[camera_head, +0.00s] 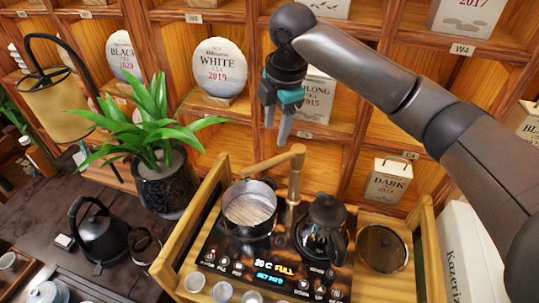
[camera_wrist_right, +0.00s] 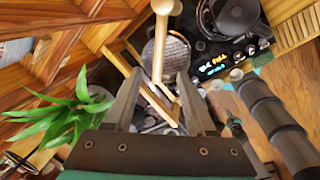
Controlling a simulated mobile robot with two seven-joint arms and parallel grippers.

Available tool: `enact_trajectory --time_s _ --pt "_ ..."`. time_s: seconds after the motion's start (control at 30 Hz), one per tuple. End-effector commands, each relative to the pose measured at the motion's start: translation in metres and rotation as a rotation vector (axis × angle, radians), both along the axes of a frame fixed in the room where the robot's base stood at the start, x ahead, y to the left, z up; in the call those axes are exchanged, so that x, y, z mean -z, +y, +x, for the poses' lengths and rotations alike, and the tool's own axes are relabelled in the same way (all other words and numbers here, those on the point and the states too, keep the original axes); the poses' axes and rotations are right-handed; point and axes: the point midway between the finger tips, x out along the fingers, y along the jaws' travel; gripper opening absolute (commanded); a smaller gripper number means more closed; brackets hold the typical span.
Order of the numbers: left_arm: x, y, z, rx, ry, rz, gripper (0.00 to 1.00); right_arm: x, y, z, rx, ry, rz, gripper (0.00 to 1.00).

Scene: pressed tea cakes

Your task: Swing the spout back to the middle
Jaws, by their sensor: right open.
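The wooden spout (camera_head: 272,161) sits on an upright post (camera_head: 293,188) at the back of the tea station. Its arm points left, over the open pot (camera_head: 250,205). In the right wrist view the spout (camera_wrist_right: 160,48) runs down the middle, with the pot (camera_wrist_right: 178,54) behind it. My right gripper (camera_head: 276,125) is open and empty, fingers down, above the spout's arm and apparently apart from it. In the wrist view the spout's free end lies between the two fingertips in the picture. My left gripper is not in view.
A dark kettle (camera_head: 325,228) stands right of the post, near a lit control panel (camera_head: 273,273). Wooden side walls (camera_head: 190,228) flank the station. A potted plant (camera_head: 165,180) stands to the left. Shelves with tea cakes (camera_head: 219,68) rise behind my arm.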

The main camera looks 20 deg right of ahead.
Motion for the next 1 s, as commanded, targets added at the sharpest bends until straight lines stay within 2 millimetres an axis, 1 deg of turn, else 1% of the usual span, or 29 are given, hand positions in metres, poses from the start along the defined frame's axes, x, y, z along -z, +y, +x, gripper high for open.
enact_trajectory --time_s 0.03,0.17,0.3,0.5,0.6,0.7,0.97,1.0 --pt "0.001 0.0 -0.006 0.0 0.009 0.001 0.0 0.013 0.001 0.001 -0.001 0.006 -0.001 0.56" --pt "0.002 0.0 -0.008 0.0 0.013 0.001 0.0 0.042 0.002 0.006 0.0 0.005 -0.001 0.56" --pt "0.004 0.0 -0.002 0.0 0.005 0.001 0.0 0.07 0.003 0.012 -0.001 0.003 -0.001 0.56" --pt "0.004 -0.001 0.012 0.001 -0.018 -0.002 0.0 0.1 0.004 0.019 -0.001 0.002 -0.001 0.56" --pt "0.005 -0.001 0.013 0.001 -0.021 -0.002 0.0 0.108 0.004 0.02 -0.001 0.0 0.0 0.56" --pt "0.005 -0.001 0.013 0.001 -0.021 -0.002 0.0 0.112 0.005 0.022 -0.001 -0.001 -0.001 0.56" --pt "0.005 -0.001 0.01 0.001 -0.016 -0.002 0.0 0.113 0.005 0.022 -0.001 -0.001 0.0 0.56" --pt "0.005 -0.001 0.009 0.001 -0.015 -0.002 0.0 0.113 0.005 0.022 -0.001 -0.001 0.0 0.52"
